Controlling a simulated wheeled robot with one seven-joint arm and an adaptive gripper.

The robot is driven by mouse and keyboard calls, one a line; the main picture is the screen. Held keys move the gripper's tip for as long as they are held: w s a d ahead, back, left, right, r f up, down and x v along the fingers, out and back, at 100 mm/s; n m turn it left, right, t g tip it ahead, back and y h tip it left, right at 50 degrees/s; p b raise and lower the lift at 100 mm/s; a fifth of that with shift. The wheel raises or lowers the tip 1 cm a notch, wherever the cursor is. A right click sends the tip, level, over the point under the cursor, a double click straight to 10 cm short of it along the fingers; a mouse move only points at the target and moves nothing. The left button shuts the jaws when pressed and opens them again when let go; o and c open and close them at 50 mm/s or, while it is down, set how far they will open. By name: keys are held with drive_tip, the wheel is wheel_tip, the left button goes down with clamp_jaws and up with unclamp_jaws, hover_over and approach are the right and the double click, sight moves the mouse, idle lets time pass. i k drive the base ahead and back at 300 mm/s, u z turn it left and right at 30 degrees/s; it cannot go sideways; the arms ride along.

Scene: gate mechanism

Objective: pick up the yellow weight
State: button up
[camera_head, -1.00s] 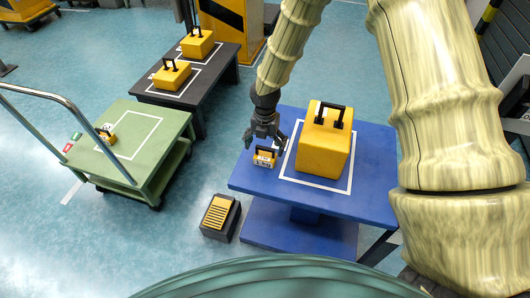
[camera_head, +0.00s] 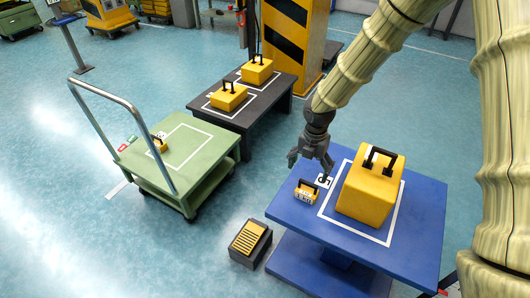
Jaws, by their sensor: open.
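A large yellow block weight (camera_head: 368,188) with a black handle stands inside the white outline on the blue table (camera_head: 420,235). A small yellow weight-like piece (camera_head: 305,192) with a black handle and a white label with dark print stands on the same table, left of the outline. My gripper (camera_head: 309,164) points down with its fingers spread and empty. It is above and just behind the small piece, left of the large weight, apart from both. Two mid-size yellow weights (camera_head: 229,97) (camera_head: 257,70) stand on the dark table (camera_head: 240,122).
A green cart (camera_head: 203,152) with a metal push handle stands at left, carrying another small yellow piece (camera_head: 159,143). A dark box with a yellow ribbed top (camera_head: 248,238) sits on the floor beside the blue table. A yellow-and-black striped pillar (camera_head: 290,40) stands behind.

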sight(161, 146)
drive_tip(key=u, duration=0.75)
